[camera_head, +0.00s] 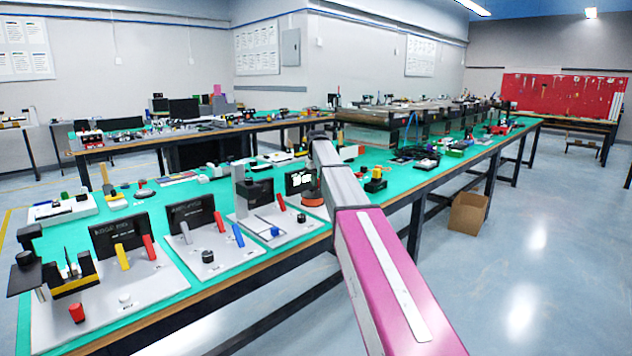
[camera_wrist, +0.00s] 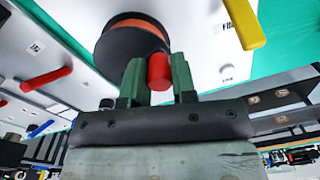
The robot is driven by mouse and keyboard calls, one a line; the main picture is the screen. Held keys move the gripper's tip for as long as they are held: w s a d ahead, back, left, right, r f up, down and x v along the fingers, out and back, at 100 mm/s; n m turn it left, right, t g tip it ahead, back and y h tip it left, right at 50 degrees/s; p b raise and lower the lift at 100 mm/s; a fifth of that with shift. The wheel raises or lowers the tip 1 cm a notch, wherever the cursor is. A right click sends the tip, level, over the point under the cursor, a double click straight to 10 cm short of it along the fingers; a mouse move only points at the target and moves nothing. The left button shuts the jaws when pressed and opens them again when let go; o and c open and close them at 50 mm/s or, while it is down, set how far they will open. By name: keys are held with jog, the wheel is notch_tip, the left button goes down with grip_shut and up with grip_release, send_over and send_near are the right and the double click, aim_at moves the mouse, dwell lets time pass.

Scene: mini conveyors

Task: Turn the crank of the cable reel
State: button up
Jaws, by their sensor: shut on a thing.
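The cable reel (camera_wrist: 118,38) is a dark disc wound with orange cable, mounted on a pale panel in the wrist view. Its crank has a red handle (camera_wrist: 158,68). My gripper (camera_wrist: 158,75) has green fingers on either side of this red handle and is shut on it. In the head view, the reel (camera_head: 311,198) shows only partly, as an orange and dark edge beside my arm. My arm hides the handle and my gripper there.
The green-topped bench (camera_head: 400,182) carries several grey panels with coloured levers. A yellow lever (camera_wrist: 243,22) and a red lever (camera_wrist: 48,78) flank the reel in the wrist view. A cardboard box (camera_head: 468,213) stands on the floor, with clear floor at right.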

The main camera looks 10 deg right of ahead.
jog(key=shift+s+d+m, duration=0.2)
jog(key=shift+m, duration=0.5)
jog(key=o, duration=0.9)
jog(key=r, duration=1)
jog(key=shift+a+r, duration=0.2)
jog(key=shift+r, duration=0.2)
